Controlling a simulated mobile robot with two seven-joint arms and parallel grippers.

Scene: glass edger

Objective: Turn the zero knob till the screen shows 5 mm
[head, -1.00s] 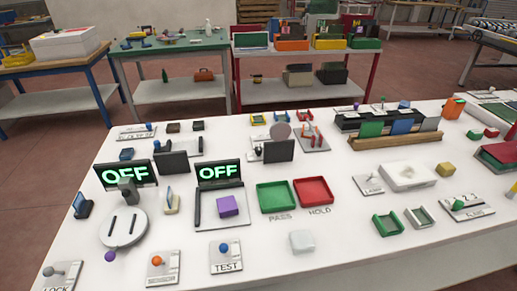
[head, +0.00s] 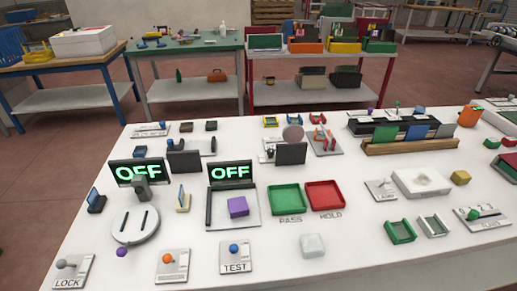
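Two black screens show green OFF: one at the left (head: 123,172), partly covered by a grey post, and one right of it (head: 216,174). Neither shows a value in mm. Two more dark panels, one at the back left (head: 184,162) and one near the middle (head: 290,154), look blank. I cannot make out a label naming the zero knob. A round grey plate (head: 126,231) with two dark slots has a purple ball (head: 121,252) at its front edge. Neither of my grippers is in view.
Lever plates LOCK (head: 80,272), SENSOR (head: 173,271) and TEST (head: 236,266) line the front left of the white table. A green PASS tray (head: 286,212) and red HOLD tray (head: 325,208) stand mid-table. The front middle is mostly clear around a pale block (head: 312,245).

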